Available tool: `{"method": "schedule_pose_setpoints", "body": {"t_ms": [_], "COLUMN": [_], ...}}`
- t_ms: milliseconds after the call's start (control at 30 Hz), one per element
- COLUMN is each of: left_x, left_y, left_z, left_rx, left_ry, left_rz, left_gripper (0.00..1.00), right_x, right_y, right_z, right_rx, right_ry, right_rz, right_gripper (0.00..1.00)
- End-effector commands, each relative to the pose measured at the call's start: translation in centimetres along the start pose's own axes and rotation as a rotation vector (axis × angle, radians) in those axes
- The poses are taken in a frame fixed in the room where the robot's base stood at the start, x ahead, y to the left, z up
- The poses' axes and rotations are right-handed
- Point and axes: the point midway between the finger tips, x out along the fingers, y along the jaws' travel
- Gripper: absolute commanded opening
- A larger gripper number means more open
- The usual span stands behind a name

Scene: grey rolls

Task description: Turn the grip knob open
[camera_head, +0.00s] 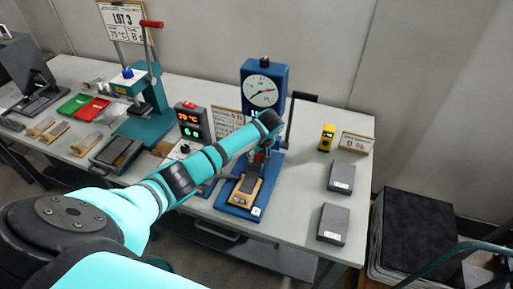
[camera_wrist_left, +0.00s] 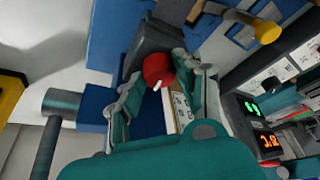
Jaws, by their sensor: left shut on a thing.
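A round red knob (camera_wrist_left: 158,70) with a small white mark sits between the fingers of my left gripper (camera_wrist_left: 162,88) in the left wrist view. The gripper is shut on this knob, one finger on each side. In the head view my left arm reaches to the blue device with a round dial (camera_head: 264,90). The left gripper (camera_head: 259,150) there is largely hidden by its wrist, and only a bit of red (camera_head: 259,157) shows by it. The blue base (camera_head: 257,211) below carries a grey block in a wooden holder (camera_head: 245,188). My right gripper is not in view.
A display box with red and green digits (camera_head: 192,122) stands left of the blue device. A teal press (camera_head: 147,118) is farther left. Two grey boxes (camera_head: 341,177) (camera_head: 333,224) and a yellow item (camera_head: 327,138) are at right, with bare table between.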

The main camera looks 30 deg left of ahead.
Motion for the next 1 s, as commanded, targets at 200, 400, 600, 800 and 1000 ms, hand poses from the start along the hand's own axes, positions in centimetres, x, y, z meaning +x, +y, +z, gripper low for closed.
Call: {"method": "schedule_pose_setpoints", "body": {"t_ms": [200, 400, 600, 800, 1000], "left_x": [-0.06, 0.03, 0.05, 0.06, 0.04], "left_y": [0.18, 0.24, 0.29, 0.23, 0.21], "left_z": [0.06, 0.0, -0.06, -0.11, -0.18], "left_rx": [-0.181, -0.317, -0.411, -0.46, -0.476], "left_ry": [-0.002, -0.001, 0.0, 0.001, 0.003], "left_rz": [-0.076, -0.131, -0.169, -0.191, -0.198], "left_gripper": [0.02, 0.02, 0.02, 0.02, 0.02], "right_x": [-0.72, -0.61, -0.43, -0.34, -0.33], "right_y": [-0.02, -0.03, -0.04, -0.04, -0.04], "right_z": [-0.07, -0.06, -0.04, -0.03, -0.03], "right_rx": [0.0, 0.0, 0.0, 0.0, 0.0], "right_ry": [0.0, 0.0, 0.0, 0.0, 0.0], "right_rz": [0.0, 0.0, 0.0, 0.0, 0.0], "right_gripper": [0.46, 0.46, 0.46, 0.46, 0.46]}}
